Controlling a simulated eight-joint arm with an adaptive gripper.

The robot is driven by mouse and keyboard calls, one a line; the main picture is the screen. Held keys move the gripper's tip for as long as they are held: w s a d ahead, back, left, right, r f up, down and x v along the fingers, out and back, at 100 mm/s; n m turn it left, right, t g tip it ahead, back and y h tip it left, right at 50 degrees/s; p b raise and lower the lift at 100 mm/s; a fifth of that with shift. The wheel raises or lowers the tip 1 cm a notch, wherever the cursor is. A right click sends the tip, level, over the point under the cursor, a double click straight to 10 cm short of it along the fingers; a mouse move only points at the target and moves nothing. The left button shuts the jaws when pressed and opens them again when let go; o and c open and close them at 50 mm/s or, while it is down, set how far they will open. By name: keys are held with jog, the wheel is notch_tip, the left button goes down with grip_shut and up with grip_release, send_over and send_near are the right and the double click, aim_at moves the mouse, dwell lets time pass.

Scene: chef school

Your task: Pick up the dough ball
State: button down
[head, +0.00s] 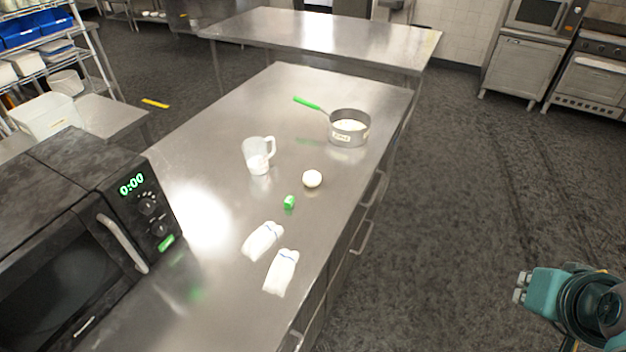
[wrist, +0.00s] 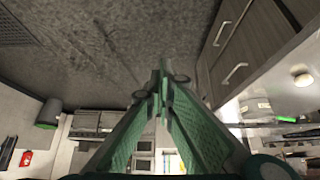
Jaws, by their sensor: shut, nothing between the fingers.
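The dough ball (head: 312,179) is a small, pale, round lump on the steel counter (head: 225,165), near its right side. In the wrist view a pale round thing (wrist: 302,78) at the right edge on the counter looks like the dough ball. My gripper (wrist: 163,80) has green fingers that meet at the tips, with nothing between them. In the head view only my teal arm shows at the lower right, over the floor beyond the counter's right edge. My gripper is well apart from the dough ball.
A black microwave (head: 90,235) stands at left. The floor (head: 470,190) right of the counter is clear.

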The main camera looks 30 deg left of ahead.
dwell(0.3)
jog(key=c, duration=1.5)
grip_release()
